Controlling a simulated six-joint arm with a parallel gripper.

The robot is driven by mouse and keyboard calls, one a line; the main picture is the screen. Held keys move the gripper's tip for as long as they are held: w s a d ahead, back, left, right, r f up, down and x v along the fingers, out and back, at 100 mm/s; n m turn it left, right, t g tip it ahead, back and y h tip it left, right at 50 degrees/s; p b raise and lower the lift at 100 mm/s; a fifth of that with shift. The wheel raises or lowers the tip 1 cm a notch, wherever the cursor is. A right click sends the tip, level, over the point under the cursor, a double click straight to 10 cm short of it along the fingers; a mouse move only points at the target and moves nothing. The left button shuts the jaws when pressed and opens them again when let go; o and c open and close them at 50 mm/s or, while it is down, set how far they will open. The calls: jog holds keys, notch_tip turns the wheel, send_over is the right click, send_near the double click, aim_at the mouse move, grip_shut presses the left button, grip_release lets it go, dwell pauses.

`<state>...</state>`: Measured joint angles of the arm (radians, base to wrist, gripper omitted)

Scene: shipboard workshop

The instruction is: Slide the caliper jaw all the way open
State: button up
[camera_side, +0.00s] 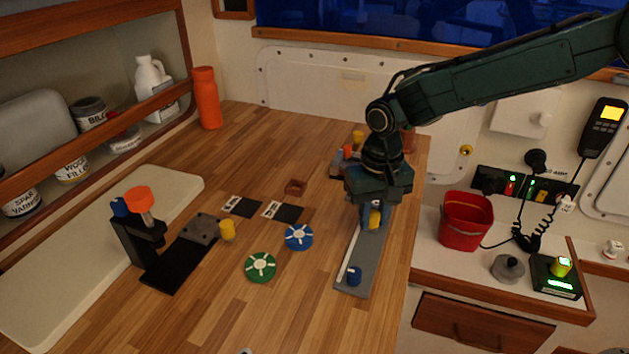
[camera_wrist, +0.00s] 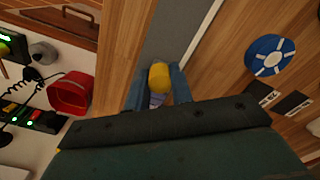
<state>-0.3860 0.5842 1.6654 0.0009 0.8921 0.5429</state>
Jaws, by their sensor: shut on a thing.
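The caliper (camera_side: 351,279) is a long grey bar with a pale strip, lying on the wooden bench near its right edge. A yellow knob (camera_side: 375,217) stands farther along the bar, under my gripper (camera_side: 369,213). In the wrist view, the yellow knob (camera_wrist: 159,77) sits between the two blue-grey fingers of my gripper (camera_wrist: 158,88), which are shut on it. The grey bar (camera_wrist: 172,37) runs upward from there in the wrist view. The bar's far end is hidden under my gripper and arm.
A blue disc (camera_side: 299,237) and a green disc (camera_side: 260,267) lie left of the caliper. A black fixture (camera_side: 170,268) stands farther left. A red bucket (camera_side: 466,220) is on the lower counter at right. The bench between caliper and discs is narrow but clear.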

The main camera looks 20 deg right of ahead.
aim_at(364, 250)
jog(key=s+a, duration=0.4)
jog(key=shift+s+a, duration=0.1)
jog(key=o, duration=0.7)
jog(key=shift+c, duration=0.2)
jog(key=shift+r, duration=0.1)
notch_tip(364, 250, up, 14)
dwell(0.4)
jog(key=s+d+r+t, duration=0.1)
jog(key=s+d+r, duration=0.2)
jog(key=s+d, duration=0.3)
jog(key=s+d+r+t, duration=0.2)
jog(key=s+d+r, duration=0.1)
jog(key=d, duration=0.5)
jog(key=s+d+f+n+t, duration=0.1)
jog(key=s+d, duration=0.3)
jog(key=s, duration=0.3)
jog(key=s+d+f+t, duration=0.1)
jog(key=s+d+f, duration=0.1)
jog(key=s+d, duration=0.2)
jog(key=s, duration=0.3)
jog(key=shift+d+f+n+t, duration=0.15)
jog(key=shift+d+n+t, duration=0.15)
jog(key=shift+n, duration=0.1)
